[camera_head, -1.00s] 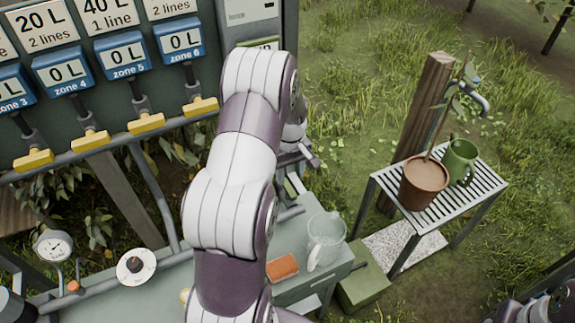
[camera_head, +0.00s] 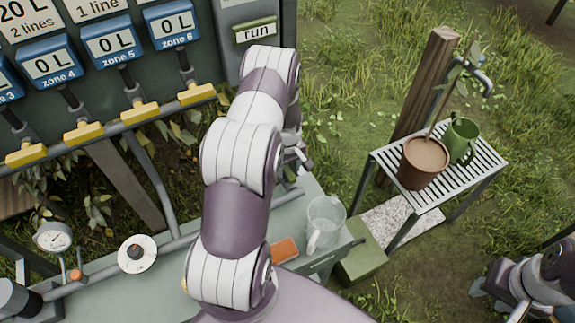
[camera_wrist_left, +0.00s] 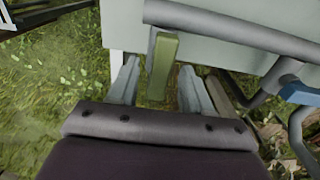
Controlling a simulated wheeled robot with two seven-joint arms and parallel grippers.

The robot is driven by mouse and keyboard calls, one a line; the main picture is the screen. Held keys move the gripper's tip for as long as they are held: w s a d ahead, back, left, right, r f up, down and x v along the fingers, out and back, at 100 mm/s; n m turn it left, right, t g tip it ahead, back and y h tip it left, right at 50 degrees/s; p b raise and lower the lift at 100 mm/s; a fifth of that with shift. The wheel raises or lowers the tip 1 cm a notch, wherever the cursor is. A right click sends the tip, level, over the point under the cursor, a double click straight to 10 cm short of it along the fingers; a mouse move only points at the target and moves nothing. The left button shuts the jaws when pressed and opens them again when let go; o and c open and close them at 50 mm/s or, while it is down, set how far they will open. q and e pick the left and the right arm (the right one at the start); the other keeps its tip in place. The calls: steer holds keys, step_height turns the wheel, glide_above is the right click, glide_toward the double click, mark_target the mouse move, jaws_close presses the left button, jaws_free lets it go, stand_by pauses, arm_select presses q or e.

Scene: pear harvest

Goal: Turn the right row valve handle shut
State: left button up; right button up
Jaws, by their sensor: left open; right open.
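A green upright handle-like bar (camera_wrist_left: 163,50) stands below a grey pipe in the left wrist view, between the open fingers of my left gripper (camera_wrist_left: 159,82). The fingers are on either side of it, with visible gaps; I cannot tell how deep it sits between them. It looks like a valve handle, but no label shows. A blue handle-like part (camera_wrist_left: 303,92) is at the right edge of that view. In the head view my left arm hides most of the area around this gripper. My right gripper (camera_head: 482,290) is open at the lower right, empty and far from the valves.
Yellow zone valve handles (camera_head: 140,113) line a pipe under the meter panel (camera_head: 225,12). A bench (camera_head: 110,295) carries a clear jug (camera_head: 325,222), an orange block (camera_head: 285,250) and a gauge (camera_head: 53,237).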

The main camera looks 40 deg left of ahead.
arm_select(q)
steer(key=shift+s+d, duration=0.1)
jaws_close()
